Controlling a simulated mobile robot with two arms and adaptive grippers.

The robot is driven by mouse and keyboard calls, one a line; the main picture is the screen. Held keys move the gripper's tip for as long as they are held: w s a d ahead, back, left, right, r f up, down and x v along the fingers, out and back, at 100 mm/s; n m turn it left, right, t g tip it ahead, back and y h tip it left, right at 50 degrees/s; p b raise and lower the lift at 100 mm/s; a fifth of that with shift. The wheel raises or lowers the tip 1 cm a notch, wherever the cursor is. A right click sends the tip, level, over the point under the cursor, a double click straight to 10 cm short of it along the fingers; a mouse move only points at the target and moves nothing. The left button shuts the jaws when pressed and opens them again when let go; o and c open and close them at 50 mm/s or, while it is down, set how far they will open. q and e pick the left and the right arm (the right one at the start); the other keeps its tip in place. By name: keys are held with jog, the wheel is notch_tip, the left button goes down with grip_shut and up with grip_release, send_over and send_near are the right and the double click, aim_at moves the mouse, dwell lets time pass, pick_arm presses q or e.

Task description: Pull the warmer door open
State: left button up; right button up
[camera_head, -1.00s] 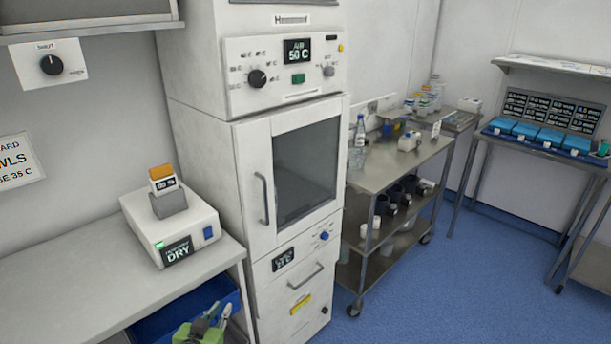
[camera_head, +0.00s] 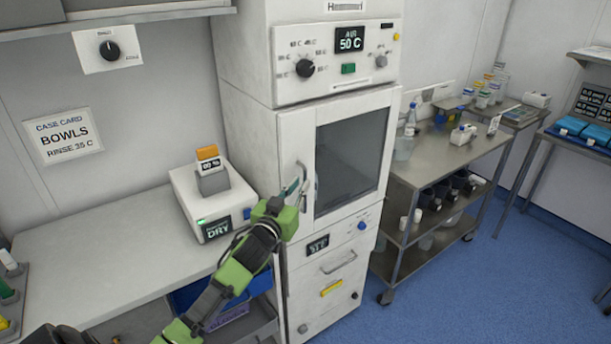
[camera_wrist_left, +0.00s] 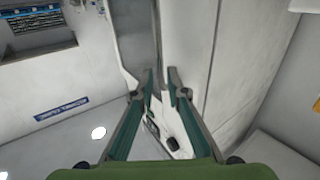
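The warmer (camera_head: 250,130) is a tall white cabinet. Its door (camera_head: 300,140) has a dark window (camera_head: 350,155) and looks shut. A vertical metal handle (camera_head: 303,172) is on the door's left side, partly covered by my gripper. My left gripper (camera_head: 296,186) reaches it from the lower left. In the left wrist view the two fingers (camera_wrist_left: 160,74) stand apart with a narrow gap between the tips; I cannot clearly make out the handle between them. My right gripper is not in view.
A dryer box (camera_head: 203,210) sits on the bench (camera_head: 110,240) left of the warmer. A blue bin (camera_head: 240,295) is below. A steel cart (camera_head: 440,155) with bottles stands to the right. Blue floor (camera_head: 470,290) in front of the cart is clear.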

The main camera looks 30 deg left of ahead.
aim_at(304, 180)
pick_arm(q)
jog(key=shift+w+a+p, duration=0.15)
jog(key=shift+w+a, duration=0.1)
jog(key=shift+w, duration=0.85)
jog(key=shift+w+a+p, duration=0.15)
jog(key=shift+w+a, duration=0.05)
jog(key=shift+w, duration=0.85)
grip_shut()
jog(key=shift+d+f, duration=0.1)
